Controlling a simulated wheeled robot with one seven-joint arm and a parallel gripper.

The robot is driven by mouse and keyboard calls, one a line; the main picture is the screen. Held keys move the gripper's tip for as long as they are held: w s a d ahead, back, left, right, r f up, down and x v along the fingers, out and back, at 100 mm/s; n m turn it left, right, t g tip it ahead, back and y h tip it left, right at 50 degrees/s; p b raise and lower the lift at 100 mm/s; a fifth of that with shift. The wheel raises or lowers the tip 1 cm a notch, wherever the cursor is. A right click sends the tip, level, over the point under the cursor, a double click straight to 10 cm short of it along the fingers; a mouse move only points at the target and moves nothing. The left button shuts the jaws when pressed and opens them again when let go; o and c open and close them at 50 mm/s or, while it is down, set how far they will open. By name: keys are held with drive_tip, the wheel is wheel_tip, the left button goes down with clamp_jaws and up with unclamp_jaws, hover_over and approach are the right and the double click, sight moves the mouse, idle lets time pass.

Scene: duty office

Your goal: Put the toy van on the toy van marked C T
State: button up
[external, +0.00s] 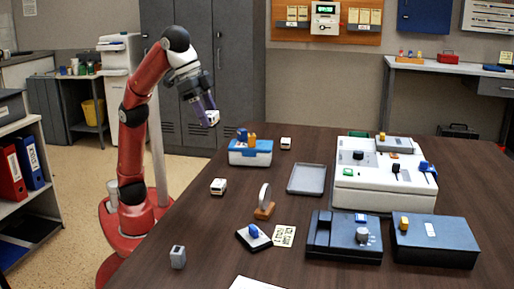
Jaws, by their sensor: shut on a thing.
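My gripper (207,111) is raised beyond the table's left edge, shut on a small white toy van (213,118). One small white block-like van (218,186) stands on the left part of the table. Another white one (286,143) stands farther back, to the right of a blue and white box. A small grey block-like thing (178,256) stands near the front left. Any C T marking is too small to read, so I cannot tell which van bears it. The held van is apart from all of them.
The blue and white box (250,157) holds several small things. A grey tray (306,179), a round mirror-like disc on a wooden stand (264,208), a white console (378,190) and dark boxes (436,245) fill the middle and right. The table's left strip is mostly clear.

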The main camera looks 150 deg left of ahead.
drive_tip(key=s+a, duration=0.4)
drive_tip(key=b, duration=1)
hover_over(221, 183)
drive_tip(key=s+d, duration=0.1)
wheel_tip(221, 183, down, 15)
drive_tip(key=shift+f, duration=0.15)
drive_tip(key=shift+f+b, duration=0.55)
drive_tip(key=shift+f, duration=1.65)
drive_tip(key=shift+f, duration=0.2)
drive_tip(key=o, duration=0.9)
drive_tip(key=shift+o, duration=0.2)
